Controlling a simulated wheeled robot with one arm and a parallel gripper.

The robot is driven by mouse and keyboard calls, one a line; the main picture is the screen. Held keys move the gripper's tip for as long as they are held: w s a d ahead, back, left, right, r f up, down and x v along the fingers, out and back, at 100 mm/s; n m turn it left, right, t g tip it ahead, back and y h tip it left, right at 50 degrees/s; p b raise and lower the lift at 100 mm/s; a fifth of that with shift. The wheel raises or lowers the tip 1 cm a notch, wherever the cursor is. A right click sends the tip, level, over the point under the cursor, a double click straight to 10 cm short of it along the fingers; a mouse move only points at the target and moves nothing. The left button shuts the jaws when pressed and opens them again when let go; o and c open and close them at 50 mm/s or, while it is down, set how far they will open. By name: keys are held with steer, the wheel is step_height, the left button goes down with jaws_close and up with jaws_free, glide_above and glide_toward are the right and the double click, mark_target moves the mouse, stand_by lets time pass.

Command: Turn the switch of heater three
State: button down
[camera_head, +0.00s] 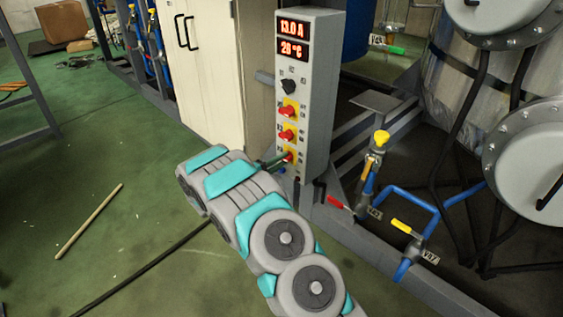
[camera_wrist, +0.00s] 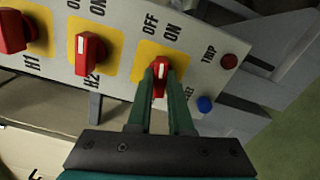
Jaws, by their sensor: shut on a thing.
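The control box (camera_head: 314,98) stands upright with three red rotary switches on yellow plates, one above another. The lowest switch (camera_head: 288,157) is the third in the row and also shows in the wrist view (camera_wrist: 160,82), beyond those marked H1 (camera_wrist: 14,32) and H2 (camera_wrist: 90,54). My gripper (camera_wrist: 160,70) is shut on this third red knob, one green finger on each side. OFF and ON are printed beside its plate. Its own label is hidden behind the fingers. In the head view my gripper (camera_head: 274,162) reaches the box from the left.
A red TRIP lamp (camera_wrist: 229,61) and a blue button (camera_wrist: 205,104) sit close to the fingers. A black selector (camera_head: 288,86) is above the switches. A pale cabinet (camera_head: 205,70) stands left; pipes and yellow-handled valves (camera_head: 381,139) stand right.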

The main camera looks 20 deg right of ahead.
steer(key=n, duration=1.1)
steer(key=shift+n, duration=0.4)
steer(key=shift+n+p, duration=0.45)
steer(key=shift+n, duration=1.25)
steer(key=shift+f, duration=0.1)
steer(key=c, duration=0.8)
jaws_free()
steer(key=shift+a, duration=0.15)
steer(key=v, duration=0.7)
steer(key=shift+s+a, duration=0.1)
steer(key=shift+a, duration=0.15)
